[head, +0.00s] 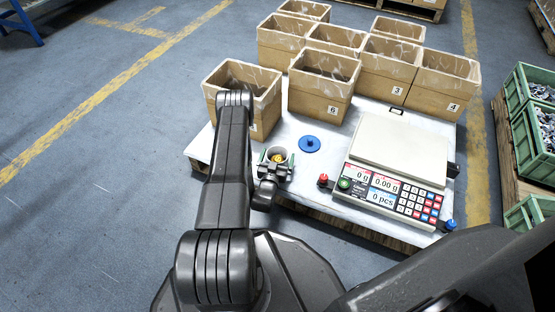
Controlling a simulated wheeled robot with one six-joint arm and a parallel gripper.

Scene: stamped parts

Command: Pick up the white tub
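A small white tub (277,153), round and open-topped with something yellow inside, is near the front left of the white table. My gripper (276,160) is at the tub, with a greenish fingertip on either side of it. I cannot tell whether the fingers touch the tub or stand slightly apart from it. The tub's lower part is hidden by the gripper, so I cannot tell whether it rests on the table. A round blue lid (310,144) with a knob lies flat to the right of the tub.
A counting scale (398,146) with a display and keypad fills the table's right side. Several numbered cardboard boxes (321,97) stand behind. Small red (323,179) and blue (449,225) knobs sit by the scale. Green crates (533,112) of metal parts stand at the far right. Open floor lies left.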

